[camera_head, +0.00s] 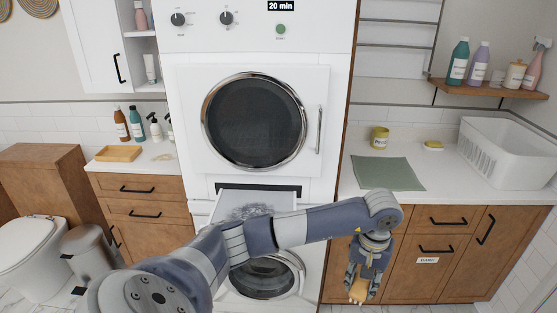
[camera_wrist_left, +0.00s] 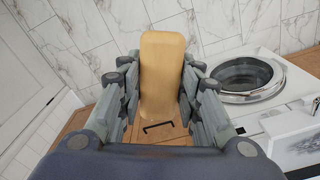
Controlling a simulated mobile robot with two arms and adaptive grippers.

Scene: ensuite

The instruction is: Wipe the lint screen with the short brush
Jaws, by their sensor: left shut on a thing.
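The lint screen (camera_head: 252,205) is a pale tray drawn out below the dryer door, with grey fuzzy lint on it. My forearm crosses just in front of it. It also shows at the right edge of the left wrist view (camera_wrist_left: 308,148). My left gripper (camera_head: 359,283) hangs to the right of the screen, in front of the wooden cabinet. It is shut on the short brush (camera_head: 357,291), whose tan wooden body stands between the fingers in the left wrist view (camera_wrist_left: 163,75). I cannot see bristles. The brush is apart from the screen. My right gripper is not in view.
The dryer door (camera_head: 254,120) is closed above the screen, with a washer (camera_head: 265,277) below. The right counter holds a green mat (camera_head: 388,173), a yellow tin (camera_head: 380,138) and a white basket (camera_head: 508,152). A bin (camera_head: 90,252) and toilet stand at left.

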